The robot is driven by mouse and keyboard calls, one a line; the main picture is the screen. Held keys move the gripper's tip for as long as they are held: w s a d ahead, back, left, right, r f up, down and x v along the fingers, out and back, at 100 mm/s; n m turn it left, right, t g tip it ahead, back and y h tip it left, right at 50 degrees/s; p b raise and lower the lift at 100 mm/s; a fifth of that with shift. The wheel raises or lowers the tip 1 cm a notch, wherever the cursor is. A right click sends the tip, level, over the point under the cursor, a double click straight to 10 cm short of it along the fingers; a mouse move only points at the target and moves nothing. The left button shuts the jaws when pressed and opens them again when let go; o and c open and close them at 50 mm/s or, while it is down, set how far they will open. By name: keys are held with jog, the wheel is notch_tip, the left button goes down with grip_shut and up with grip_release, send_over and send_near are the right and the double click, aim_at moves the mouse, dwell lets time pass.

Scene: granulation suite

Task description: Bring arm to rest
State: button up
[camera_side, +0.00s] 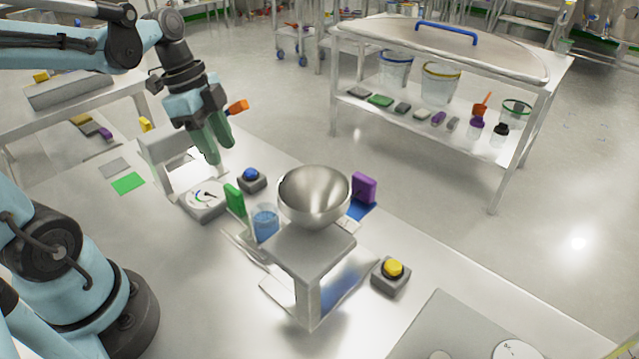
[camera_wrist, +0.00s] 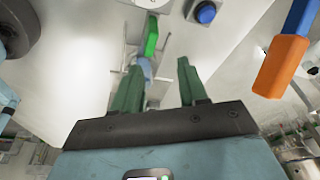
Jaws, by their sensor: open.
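My gripper (camera_side: 219,143) hangs in the air over the far left part of the metal table (camera_side: 190,290), above and behind the dial gauge (camera_side: 205,197). In the wrist view its two green fingers (camera_wrist: 158,75) stand apart with nothing between them. A green block (camera_wrist: 151,36) shows beyond the fingertips; it also stands left of the steel bowl in the side view (camera_side: 235,199). My arm is raised and bent, reaching in from the upper left.
A steel bowl (camera_side: 314,194) sits on a raised stand (camera_side: 312,252), with a blue-filled beaker (camera_side: 265,222) beside it. A blue button (camera_side: 251,176), a yellow button (camera_side: 393,269) and a purple block (camera_side: 364,187) stand near. An orange-ended tool (camera_wrist: 281,66) shows right of my gripper.

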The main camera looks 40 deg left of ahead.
jog(key=d+n, duration=0.1)
jog(key=d+n+t+y, duration=0.1)
jog(key=n, duration=0.1)
jog(key=shift+f+n+t, duration=0.15)
jog(key=shift+n+t, duration=0.15)
jog(key=n, duration=0.1)
jog(key=d+n+t+y, duration=0.1)
jog(key=n, duration=0.1)
jog(key=shift+d+n, duration=0.3)
jog(key=shift+w+d+n+t, duration=0.1)
jog(key=shift+d+n+t, duration=0.4)
jog(key=shift+n, duration=0.4)
jog(key=shift+d+n+t, duration=0.35)
jog(key=shift+n+t, duration=0.2)
jog(key=shift+n, duration=0.35)
jog(key=shift+w+d+n+t, duration=0.1)
jog(key=shift+d+n+t, duration=0.4)
jog(key=shift+n, duration=0.4)
jog(key=shift+s+a, duration=0.1)
